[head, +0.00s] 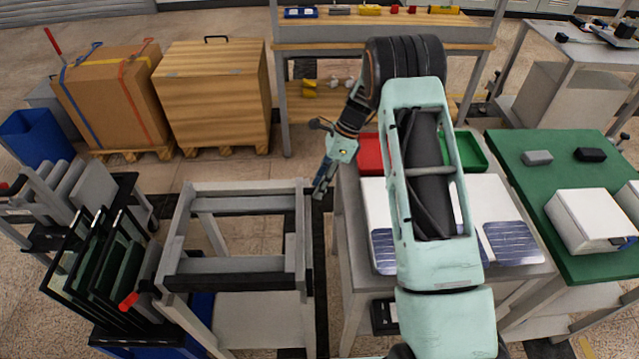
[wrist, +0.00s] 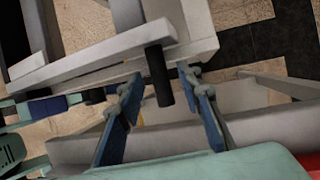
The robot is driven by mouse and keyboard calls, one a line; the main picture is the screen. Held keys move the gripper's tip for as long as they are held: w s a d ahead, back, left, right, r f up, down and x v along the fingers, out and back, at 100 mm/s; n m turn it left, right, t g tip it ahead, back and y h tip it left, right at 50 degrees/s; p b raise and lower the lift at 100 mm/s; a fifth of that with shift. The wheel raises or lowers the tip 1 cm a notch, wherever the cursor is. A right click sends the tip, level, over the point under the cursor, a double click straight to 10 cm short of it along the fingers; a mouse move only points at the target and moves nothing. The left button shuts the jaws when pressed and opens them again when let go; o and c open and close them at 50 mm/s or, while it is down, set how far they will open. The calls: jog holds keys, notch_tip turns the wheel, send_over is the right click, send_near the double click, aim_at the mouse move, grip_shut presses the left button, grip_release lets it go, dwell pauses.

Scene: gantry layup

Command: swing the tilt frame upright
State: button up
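The tilt frame (head: 236,283) is a grey rectangular frame lying about level on its stand, left of centre in the head view. In the wrist view its light grey bar (wrist: 95,55) crosses the upper part, and a black peg-like handle (wrist: 158,76) sticks out from it. My gripper (head: 322,185) is at the frame's right side, near its far corner. In the wrist view my gripper (wrist: 160,84) has its two blue fingers spread, one on each side of the handle. Gaps show between fingers and handle, so it holds nothing.
A white table (head: 345,215) with a red tray (head: 370,153), a green tray (head: 470,152) and solar cell sheets (head: 512,243) stands close on the right. A rack of dark panels (head: 95,260) stands left of the frame. Wooden crates (head: 215,100) are behind.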

grip_shut()
dwell(0.3)
dwell(0.3)
